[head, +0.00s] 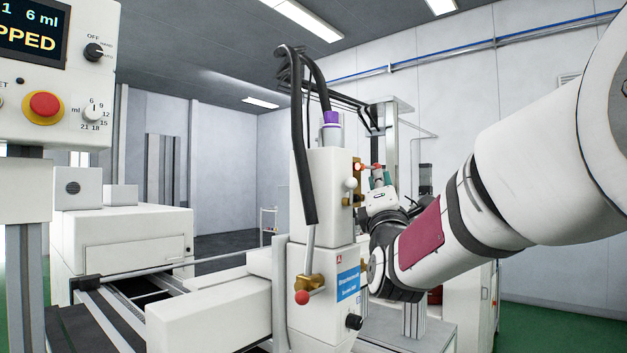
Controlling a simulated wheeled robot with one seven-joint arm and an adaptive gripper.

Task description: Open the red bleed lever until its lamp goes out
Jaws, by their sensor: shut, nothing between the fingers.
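A small red lamp (358,167) glows bright on the right side of the white dispensing head (327,190). Just right of it is a short red lever (374,166), seen nearly end to end across the top of my gripper. My gripper (377,173) is shut, with its teal fingers pointing up right at the lever. Whether they touch it I cannot tell. A second red part, a ball-ended lever (302,297), hangs low on a brass valve at the front of the head, apart from my gripper.
A white ball knob (351,184) sits on brass fittings close left of my gripper. Black hoses (302,130) arch over the head. A control panel (50,75) with a red stop button (44,104) stands at far left. A conveyor (115,310) runs at lower left.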

